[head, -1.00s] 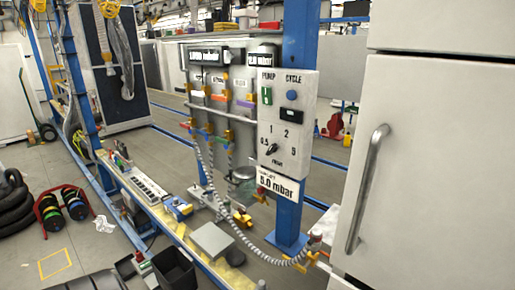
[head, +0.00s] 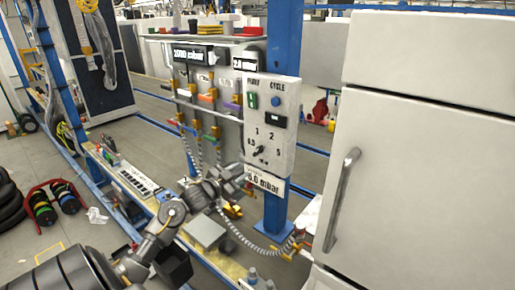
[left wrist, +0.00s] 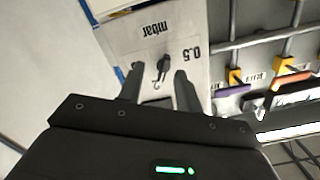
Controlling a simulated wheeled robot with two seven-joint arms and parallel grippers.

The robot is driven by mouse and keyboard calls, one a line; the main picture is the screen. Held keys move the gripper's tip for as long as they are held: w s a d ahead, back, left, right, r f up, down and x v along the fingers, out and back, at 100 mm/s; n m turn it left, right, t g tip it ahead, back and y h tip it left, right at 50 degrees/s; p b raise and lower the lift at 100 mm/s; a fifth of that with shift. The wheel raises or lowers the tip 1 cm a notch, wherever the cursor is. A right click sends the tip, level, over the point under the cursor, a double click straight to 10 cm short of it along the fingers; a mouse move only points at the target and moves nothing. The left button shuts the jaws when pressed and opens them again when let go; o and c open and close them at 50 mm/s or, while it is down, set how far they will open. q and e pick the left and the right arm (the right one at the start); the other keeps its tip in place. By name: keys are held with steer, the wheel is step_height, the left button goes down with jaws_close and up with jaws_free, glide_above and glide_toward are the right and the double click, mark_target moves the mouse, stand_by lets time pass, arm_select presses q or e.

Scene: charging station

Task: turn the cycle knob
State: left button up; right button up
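The cycle knob (head: 259,150) is a small dark knob on the lower part of the white control panel (head: 286,97), among the marks 0.5, 1, 2 and 5. In the left wrist view the knob (left wrist: 163,66) shows upside down, just beyond and between the fingertips. My left gripper (head: 238,172) is below and left of the knob in the head view. In the left wrist view the left gripper (left wrist: 158,80) is open, with its two fingers apart and nothing between them. I cannot tell that either finger touches the knob. My right gripper is not in view.
A blue post (head: 278,190) stands behind the panel. A ribbed hose (head: 240,238) hangs below, by yellow fittings. A white cabinet (head: 420,150) with a long handle (head: 341,198) stands close on the right.

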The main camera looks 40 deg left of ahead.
mark_target(256, 152)
arm_select(q)
steer(key=shift+m+t, duration=0.3)
steer(key=w+r+p, duration=0.1)
steer(key=w, duration=0.2)
steer(key=w+r+p, duration=0.1)
steer(key=w, duration=0.3)
steer(key=w+r+p, duration=0.1)
steer(key=w, duration=0.2)
steer(key=shift+w+r, duration=0.25)
steer(key=shift+w, duration=0.1)
steer(key=shift+c, duration=0.4)
steer(key=c, duration=0.6)
